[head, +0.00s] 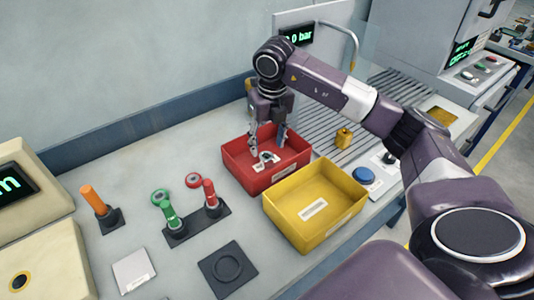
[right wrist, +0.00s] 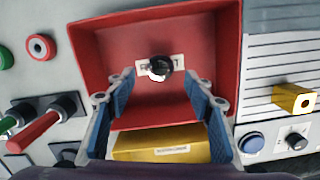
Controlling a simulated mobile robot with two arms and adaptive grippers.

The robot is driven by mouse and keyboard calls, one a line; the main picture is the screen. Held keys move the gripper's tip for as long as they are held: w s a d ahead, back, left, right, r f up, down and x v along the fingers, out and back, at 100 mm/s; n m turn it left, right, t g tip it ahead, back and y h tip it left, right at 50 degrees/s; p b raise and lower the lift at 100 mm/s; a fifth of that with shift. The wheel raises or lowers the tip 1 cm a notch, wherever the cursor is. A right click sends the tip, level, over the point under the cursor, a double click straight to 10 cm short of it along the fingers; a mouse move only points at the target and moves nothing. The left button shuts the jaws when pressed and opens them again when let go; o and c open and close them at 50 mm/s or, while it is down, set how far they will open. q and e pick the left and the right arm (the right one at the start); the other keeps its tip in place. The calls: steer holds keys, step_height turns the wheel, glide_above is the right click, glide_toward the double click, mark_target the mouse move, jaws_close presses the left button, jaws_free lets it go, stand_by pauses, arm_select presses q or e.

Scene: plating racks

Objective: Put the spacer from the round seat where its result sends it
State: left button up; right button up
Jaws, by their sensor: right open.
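The spacer (right wrist: 160,67), a small dark cylinder with a bright metal face, is in the red bin (head: 239,178). It lies on the bin's floor over a white label that it partly covers. It also shows in the head view (head: 267,158). My right gripper (head: 267,146) points down into the red bin above the spacer. Its fingers are spread, and no contact with the spacer shows in the right wrist view (right wrist: 164,88). The round seat, a dark square pad with a circular recess (head: 228,267), is empty on the bench. My left gripper is not in view.
The yellow bin (head: 277,214) stands beside the red bin, towards me. An orange-handled tool (head: 94,200) stands further left.

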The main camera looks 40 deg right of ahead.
mark_target(269, 160)
step_height(269, 160, up, 7)
steer(key=b, duration=0.1)
steer(key=shift+s+r, duration=0.2)
steer(key=shift+s, duration=0.25)
steer(key=shift+a, duration=0.1)
